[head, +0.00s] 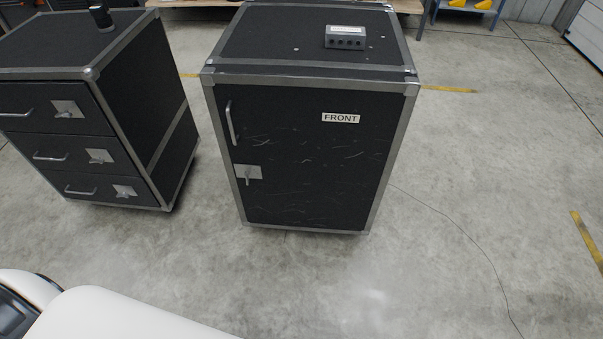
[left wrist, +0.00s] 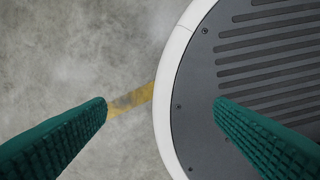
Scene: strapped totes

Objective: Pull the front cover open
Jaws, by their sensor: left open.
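The front cover (head: 310,165) is a black panel with a FRONT label (head: 340,118) on a metal-edged case in the middle of the head view. It looks shut. A silver bar handle (head: 231,122) sits at its upper left, with a latch plate (head: 247,172) and small lever below it. My left gripper (left wrist: 162,104) shows only in the left wrist view. Its two green ridged fingers are wide apart with nothing between them. It is over the floor and the edge of a round, grooved dark base, away from the cover. My right gripper is in neither view.
A black case with three drawers (head: 75,150) stands to the left. A small grey box (head: 345,37) sits on top of the middle case. A thin cable (head: 450,222) runs along the floor at right. The concrete floor in front of the cover is clear.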

